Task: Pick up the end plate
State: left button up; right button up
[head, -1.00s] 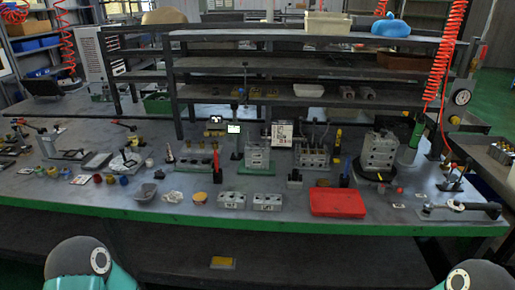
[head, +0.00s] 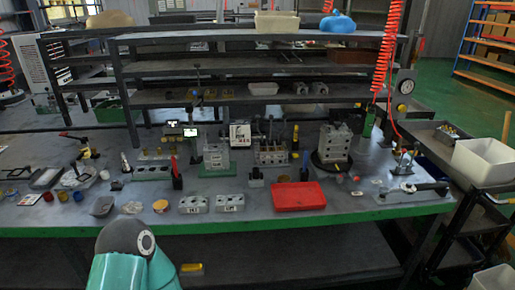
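I cannot tell for certain which part is the end plate. Two small grey metal blocks with white labels lie side by side near the front edge of the bench in the head view: a left block (head: 193,204) and a right block (head: 230,202). Their labels are too small to read surely. Larger grey valve blocks stand behind: one on a green base (head: 216,158), one with several upright levers (head: 271,154), and one on a dark round base (head: 334,146). Neither gripper shows; only a teal part of my own arm is at the bottom left.
A red tray (head: 298,197) lies right of the labelled blocks. A grey bowl (head: 102,206) and an orange-topped round piece (head: 160,206) lie left. A dark shelf rack (head: 260,97) stands behind. A white bin (head: 485,160) is at the right.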

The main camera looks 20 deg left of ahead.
aim_at(217, 148)
jog(key=u, duration=0.1)
jog(key=i, duration=0.2)
jog(key=z, duration=2.15)
jog(key=k, duration=1.3)
jog(key=u, duration=1.6)
jog(key=i, duration=1)
jog(key=u, duration=0.05)
